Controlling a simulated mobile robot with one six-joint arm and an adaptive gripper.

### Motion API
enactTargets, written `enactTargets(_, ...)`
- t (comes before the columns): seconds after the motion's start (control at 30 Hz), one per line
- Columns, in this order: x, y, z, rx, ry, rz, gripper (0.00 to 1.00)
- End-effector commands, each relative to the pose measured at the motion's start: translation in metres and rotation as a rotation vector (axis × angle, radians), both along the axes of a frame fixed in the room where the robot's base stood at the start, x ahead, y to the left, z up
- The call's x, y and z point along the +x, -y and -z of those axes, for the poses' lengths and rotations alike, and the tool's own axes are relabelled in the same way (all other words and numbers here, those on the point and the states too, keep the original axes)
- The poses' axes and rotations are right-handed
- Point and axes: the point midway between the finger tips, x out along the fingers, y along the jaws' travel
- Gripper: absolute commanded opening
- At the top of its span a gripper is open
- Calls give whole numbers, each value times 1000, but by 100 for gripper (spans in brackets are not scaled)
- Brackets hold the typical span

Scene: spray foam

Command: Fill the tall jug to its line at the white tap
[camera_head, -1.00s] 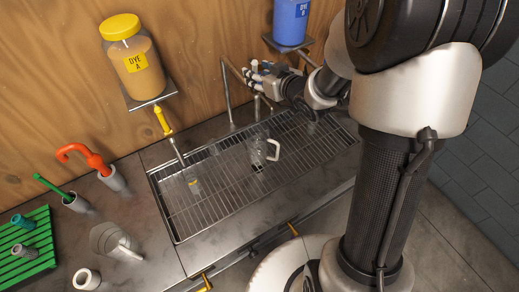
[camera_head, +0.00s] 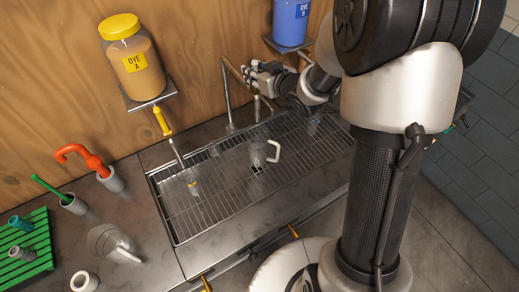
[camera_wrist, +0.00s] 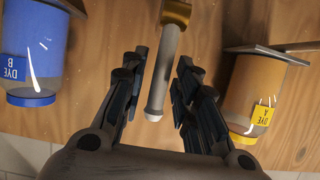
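A clear jug with a white handle (camera_head: 273,151) stands on the sink grate below the taps; its walls are faint and I cannot tell its liquid level or its line. A bent grey pipe (camera_head: 227,95) rises at the back of the sink. My gripper (camera_head: 252,70) is at the back wall, above and behind the jug. In the wrist view my gripper (camera_wrist: 158,85) is open, with its fingers on either side of a white lever with a brass end (camera_wrist: 165,75). Gaps show beside the lever. The white tap's outlet cannot be clearly told.
The dye A jar (camera_head: 133,62) and blue dye B jar (camera_head: 291,22) sit on wall shelves either side. A yellow-handled tap (camera_head: 162,121) hangs under dye A. Another clear jug (camera_head: 112,243), cups and a green rack (camera_head: 25,245) stand left. Most of the grate (camera_head: 215,190) is clear.

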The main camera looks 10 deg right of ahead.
Motion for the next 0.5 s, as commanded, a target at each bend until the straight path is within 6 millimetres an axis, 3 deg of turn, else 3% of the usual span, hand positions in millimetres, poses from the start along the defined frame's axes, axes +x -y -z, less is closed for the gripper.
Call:
enactTargets(0.37, 0, 0, 0, 0, 0, 0, 0)
enactTargets(0.5, 0, 0, 0, 0, 0, 0, 0)
